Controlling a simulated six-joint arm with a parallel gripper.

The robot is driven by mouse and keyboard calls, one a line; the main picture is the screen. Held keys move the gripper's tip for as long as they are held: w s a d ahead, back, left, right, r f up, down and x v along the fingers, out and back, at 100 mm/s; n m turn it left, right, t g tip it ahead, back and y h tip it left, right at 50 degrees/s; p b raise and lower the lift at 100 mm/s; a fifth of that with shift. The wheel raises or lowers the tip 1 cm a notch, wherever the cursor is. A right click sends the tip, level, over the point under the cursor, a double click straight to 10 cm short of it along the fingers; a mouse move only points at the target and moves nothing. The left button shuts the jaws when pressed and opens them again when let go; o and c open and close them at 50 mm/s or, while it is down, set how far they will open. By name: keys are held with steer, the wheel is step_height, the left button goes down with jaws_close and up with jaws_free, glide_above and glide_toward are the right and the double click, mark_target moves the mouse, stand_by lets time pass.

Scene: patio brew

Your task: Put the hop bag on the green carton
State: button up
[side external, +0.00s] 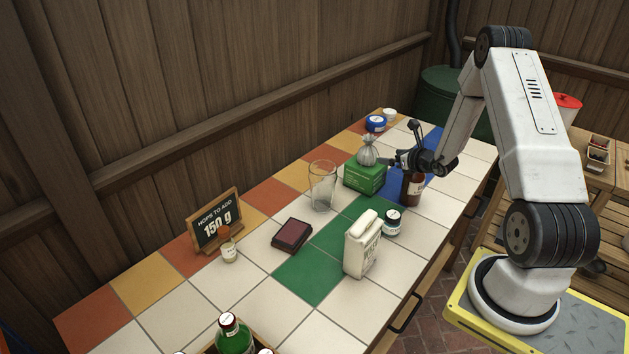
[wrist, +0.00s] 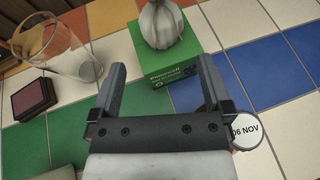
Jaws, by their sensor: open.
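The hop bag (side external: 367,152) is a pale grey tied pouch. It sits upright on top of the green carton (side external: 364,181). In the wrist view the hop bag (wrist: 160,24) rests on the carton (wrist: 181,68), beyond my fingertips. My gripper (wrist: 161,72) is open with nothing between its fingers. In the side view my gripper (side external: 392,162) is just right of the hop bag, close to it and apart from it in the wrist view. The bag's top is cut off in the wrist view.
A brown bottle (side external: 412,188) stands close under my gripper. An empty glass (side external: 322,186) stands left of the carton.

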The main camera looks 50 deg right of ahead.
stand_by(0.6)
steer(key=w+a+r+n+g+y, duration=0.25)
steer(key=a+n+y, duration=0.35)
steer(key=a, duration=0.6)
steer(key=s+a+r+n+g, duration=0.1)
steer(key=s+a+n+g, duration=0.1)
steer(key=a+n, duration=0.4)
steer(key=s+a+r+n+g+y, duration=0.1)
steer(key=s+a+n+g, duration=0.2)
steer(key=a+n, duration=0.3)
steer(key=s+a+r+n+g+y, duration=0.1)
steer(key=s+a+n+g, duration=0.1)
steer(key=a+n, duration=0.4)
steer(key=shift+s+a+r+g, duration=0.2)
steer(key=shift+a, duration=0.2)
steer(key=shift+s+a+r+g, duration=0.15)
steer(key=shift+a+r, duration=0.05)
steer(key=shift+a, duration=0.2)
steer(key=s+a+r+n+h, duration=0.4)
steer(key=s+n, duration=0.2)
steer(key=n, duration=0.9)
steer(key=shift+s+a, duration=0.2)
steer(key=shift+a, duration=0.15)
